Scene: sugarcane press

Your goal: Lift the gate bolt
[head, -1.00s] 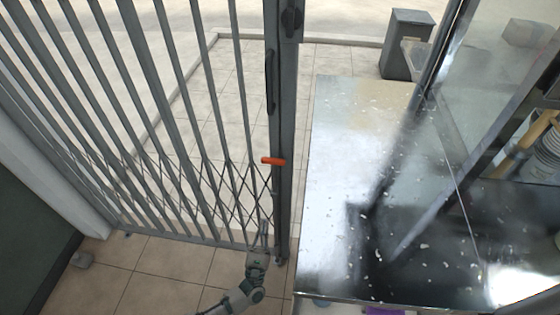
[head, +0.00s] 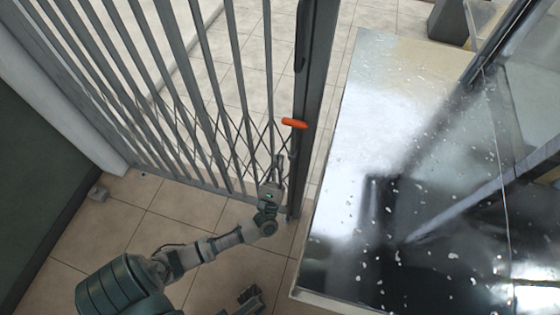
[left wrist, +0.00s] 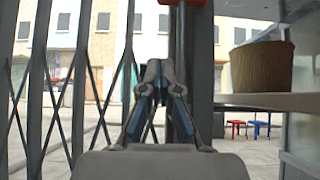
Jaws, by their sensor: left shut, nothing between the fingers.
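The gate bolt's orange handle (head: 294,123) sticks out sideways from the grey gate post in the head view.
The folding lattice gate (head: 190,100) stands left of the post. A shiny metal counter (head: 345,225) lies close on the right, with glass and frame bars above it. A grey bin (head: 450,22) stands beyond. Tiled floor is clear below the gate.

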